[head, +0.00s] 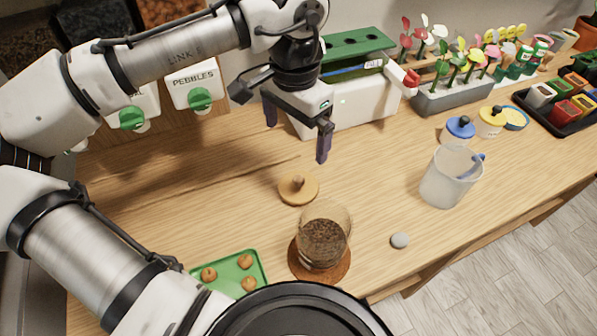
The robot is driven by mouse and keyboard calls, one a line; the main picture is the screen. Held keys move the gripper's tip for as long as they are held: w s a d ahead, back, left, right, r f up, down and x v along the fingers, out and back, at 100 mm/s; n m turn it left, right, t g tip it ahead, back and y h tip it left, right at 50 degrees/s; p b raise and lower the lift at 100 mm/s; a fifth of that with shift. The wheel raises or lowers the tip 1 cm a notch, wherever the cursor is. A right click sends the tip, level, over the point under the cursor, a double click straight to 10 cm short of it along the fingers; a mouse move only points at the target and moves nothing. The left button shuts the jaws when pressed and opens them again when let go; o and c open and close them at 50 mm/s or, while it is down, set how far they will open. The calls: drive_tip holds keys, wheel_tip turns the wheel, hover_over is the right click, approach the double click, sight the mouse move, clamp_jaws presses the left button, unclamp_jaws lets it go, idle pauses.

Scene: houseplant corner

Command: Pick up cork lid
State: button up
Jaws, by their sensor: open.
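The cork lid (299,188) is a flat tan disc with a small knob on top. It lies on the wooden table in the middle of the head view, just behind a glass jar (325,236). The jar stands on a round brown coaster (338,271) and holds dark brown grainy material. My gripper (296,135) is above the table, behind the lid in the picture. Its two dark fingers point down, spread apart, with nothing between them. The lid is in full view and apart from the fingers.
A green tray (258,268) with small brown balls lies front left. A grey stone (400,240) and a clear pitcher (446,178) are to the right. A white and green box (345,110) stands behind my gripper. Wall dispensers (194,85) hang left. Bare table surrounds the lid's left side.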

sight(298, 178)
drive_tip(key=f, duration=0.7)
drive_tip(key=shift+s+f, duration=0.2)
drive_tip(key=shift+f, duration=0.15)
drive_tip(key=shift+s+d+f+p, duration=0.15)
drive_tip(key=shift+f+p, duration=0.15)
drive_tip(key=shift+f, duration=1.05)
drive_tip(key=shift+s+d+f+p, duration=0.1)
drive_tip(key=shift+f+p, duration=0.15)
drive_tip(key=shift+f, duration=1.05)
drive_tip(key=c, duration=1)
